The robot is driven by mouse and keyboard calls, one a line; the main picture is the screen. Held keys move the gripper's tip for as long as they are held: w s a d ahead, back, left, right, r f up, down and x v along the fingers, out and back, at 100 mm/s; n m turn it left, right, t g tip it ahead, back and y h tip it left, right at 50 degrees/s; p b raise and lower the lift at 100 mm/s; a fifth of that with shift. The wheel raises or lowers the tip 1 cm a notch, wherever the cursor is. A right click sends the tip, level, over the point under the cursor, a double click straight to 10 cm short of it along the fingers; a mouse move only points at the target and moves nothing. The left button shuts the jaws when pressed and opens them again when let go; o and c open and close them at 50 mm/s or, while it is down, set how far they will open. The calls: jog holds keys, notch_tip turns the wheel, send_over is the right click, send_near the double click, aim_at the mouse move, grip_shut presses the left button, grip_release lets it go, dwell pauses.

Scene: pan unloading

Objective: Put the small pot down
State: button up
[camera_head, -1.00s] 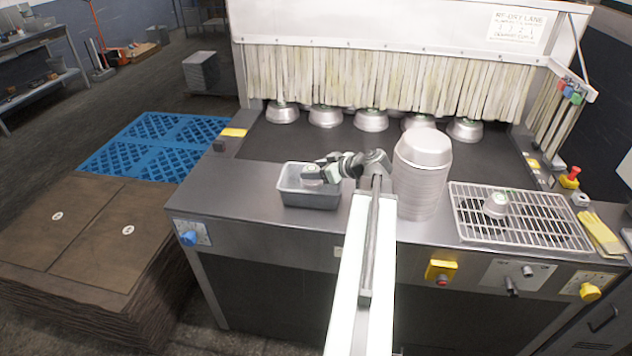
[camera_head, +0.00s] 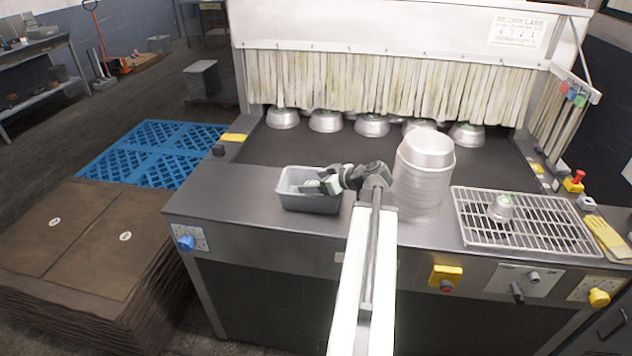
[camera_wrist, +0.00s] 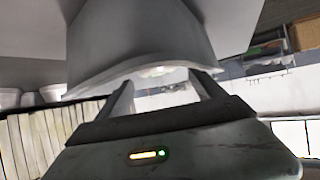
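My gripper (camera_head: 322,186) is down at the grey tub (camera_head: 311,203), its fingers inside the tub's outline. A small pale metal pot (camera_head: 310,187) shows partly at the fingers; the tub wall and my gripper hide much of it. In the wrist view my gripper (camera_wrist: 163,78) has its two fingers apart, with a grey metal body with a flared pale rim (camera_wrist: 160,30) just past the tips. I cannot tell whether the fingers press on it. Another small pot (camera_head: 501,207) stands on the wire rack (camera_head: 470,221) at the right.
A tall stack of metal pans (camera_head: 420,185) stands close to the right of my arm. Several pots (camera_head: 372,125) stand in a row before the strip curtain (camera_head: 380,78). The counter left of the tub (camera_head: 230,195) is bare. A yellow cloth (camera_head: 608,238) lies right of the rack.

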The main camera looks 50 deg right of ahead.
jog(key=shift+r, duration=0.1)
jog(key=shift+s+r+p, duration=0.15)
jog(key=shift+r+p, duration=0.35)
jog(key=shift+p, duration=0.05)
jog(key=shift+s+r+p, duration=0.15)
jog(key=shift+r+p, duration=0.35)
jog(key=shift+p, duration=0.05)
jog(key=p+v, duration=0.4)
jog(key=v, duration=0.7)
jog(key=shift+f+p, duration=0.25)
jog(key=shift+p, duration=0.15)
